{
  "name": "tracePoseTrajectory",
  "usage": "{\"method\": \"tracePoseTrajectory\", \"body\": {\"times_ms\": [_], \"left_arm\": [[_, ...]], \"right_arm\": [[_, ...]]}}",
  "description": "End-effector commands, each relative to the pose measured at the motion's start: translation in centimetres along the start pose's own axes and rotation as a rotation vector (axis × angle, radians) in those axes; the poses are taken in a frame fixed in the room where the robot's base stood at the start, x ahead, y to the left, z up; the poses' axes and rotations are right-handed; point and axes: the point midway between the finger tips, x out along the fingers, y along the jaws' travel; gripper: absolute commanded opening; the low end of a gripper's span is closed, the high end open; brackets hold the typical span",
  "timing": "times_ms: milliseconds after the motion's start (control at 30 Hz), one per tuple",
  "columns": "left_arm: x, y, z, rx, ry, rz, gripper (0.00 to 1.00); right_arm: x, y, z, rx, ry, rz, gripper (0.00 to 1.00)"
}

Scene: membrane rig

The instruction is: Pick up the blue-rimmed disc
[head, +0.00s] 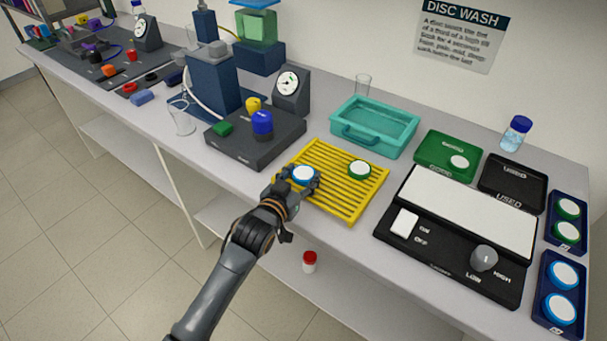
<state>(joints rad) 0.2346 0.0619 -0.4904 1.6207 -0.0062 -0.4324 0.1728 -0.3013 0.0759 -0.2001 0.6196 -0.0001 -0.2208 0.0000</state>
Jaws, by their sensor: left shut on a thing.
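The blue-rimmed disc (303,174) is white on top and is at the left part of the yellow slatted rack (345,205). My left gripper (302,182) is shut on this disc, with its fingers at the disc's near side and right side. I cannot tell whether the disc touches the rack or is slightly above it. A green-rimmed disc (359,169) lies on the rack to the right, apart from the gripper. Two more blue-rimmed discs (563,275) lie in a dark blue tray at the far right. My right gripper is not in view.
A teal basin (374,125) stands behind the rack. A black device with a switch and knob (484,258) is to the right. Green (436,143) and black (513,172) trays lie behind it. A dark unit with a gauge (291,84) and a glass beaker (182,118) stand left.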

Motion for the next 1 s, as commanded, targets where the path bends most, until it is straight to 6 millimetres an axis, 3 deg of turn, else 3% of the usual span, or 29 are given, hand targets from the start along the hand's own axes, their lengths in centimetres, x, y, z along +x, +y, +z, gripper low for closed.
{"method": "tracePoseTrajectory", "body": {"times_ms": [333, 500, 800, 1000], "left_arm": [[-0.1, 0.0, -0.7, 0.0, 0.002, 0.0, 0.27], [-0.7, 0.0, -3.4, 0.001, 0.007, 0.0, 0.27], [-6.7, 2.9, -8.3, -0.002, 0.004, 0.002, 0.27], [-10.9, 5.2, -9.2, -0.003, 0.001, 0.001, 0.27]], "right_arm": [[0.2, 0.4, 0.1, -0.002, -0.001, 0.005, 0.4], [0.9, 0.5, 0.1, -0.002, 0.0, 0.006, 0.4], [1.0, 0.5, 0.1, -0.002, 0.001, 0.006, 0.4], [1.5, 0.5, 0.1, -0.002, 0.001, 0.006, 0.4]]}}
